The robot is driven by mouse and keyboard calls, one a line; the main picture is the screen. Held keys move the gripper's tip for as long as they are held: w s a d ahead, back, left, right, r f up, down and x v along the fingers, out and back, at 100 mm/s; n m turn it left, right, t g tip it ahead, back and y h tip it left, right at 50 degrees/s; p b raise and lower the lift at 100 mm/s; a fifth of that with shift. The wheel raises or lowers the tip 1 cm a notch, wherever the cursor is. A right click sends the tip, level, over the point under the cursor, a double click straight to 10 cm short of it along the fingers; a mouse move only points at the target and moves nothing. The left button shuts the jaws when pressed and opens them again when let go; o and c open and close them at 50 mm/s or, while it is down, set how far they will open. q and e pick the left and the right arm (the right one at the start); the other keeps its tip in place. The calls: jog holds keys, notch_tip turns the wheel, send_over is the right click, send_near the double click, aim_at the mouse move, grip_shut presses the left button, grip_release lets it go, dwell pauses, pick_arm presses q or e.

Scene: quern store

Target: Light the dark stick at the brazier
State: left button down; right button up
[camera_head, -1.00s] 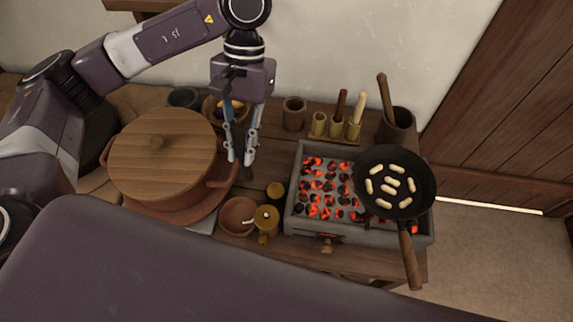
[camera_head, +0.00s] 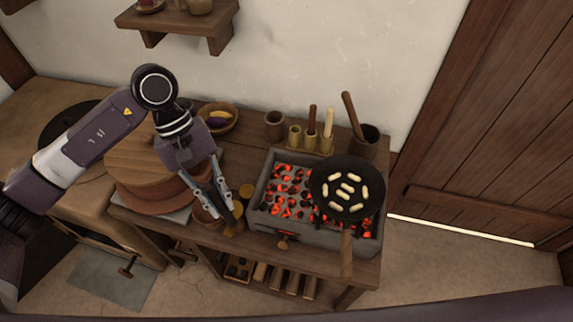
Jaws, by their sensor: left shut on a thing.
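The brazier (camera_head: 262,218) is a grey box of glowing red and black coals at the right of the table. Behind the brazier are brass cups; one looks empty (camera_head: 295,137), one holds a reddish-brown stick (camera_head: 312,120), one a pale stick (camera_head: 328,128). My right gripper is not in view.
A black pan (camera_head: 347,214) with several pale pieces covers the brazier's right side, its handle towards the front.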

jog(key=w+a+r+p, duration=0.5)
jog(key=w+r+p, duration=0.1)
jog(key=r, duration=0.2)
pick_arm(q)
jog(key=w+d+r+n+t+h, duration=0.1)
jog(key=w+d+n+t, duration=0.2)
jog(key=d+n, duration=0.3)
jog(key=w+d+r+n+t+h, duration=0.2)
jog(key=w+d+n+t, duration=0.1)
jog(key=d+n+t, duration=0.15)
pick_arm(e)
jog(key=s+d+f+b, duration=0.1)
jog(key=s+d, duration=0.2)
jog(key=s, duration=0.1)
pick_arm(q)
jog(key=w+d+f+n+b, duration=0.1)
jog(key=w+f+b, duration=0.2)
jog(key=f+b, duration=0.5)
jog(key=shift+w+d+f, duration=0.35)
jog(key=shift+d+f, duration=0.05)
jog(key=shift+f, duration=1.5)
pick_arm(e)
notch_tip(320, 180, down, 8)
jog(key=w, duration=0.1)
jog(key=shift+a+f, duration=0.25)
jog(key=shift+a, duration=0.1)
pick_arm(q)
jog(key=shift+g, duration=0.25)
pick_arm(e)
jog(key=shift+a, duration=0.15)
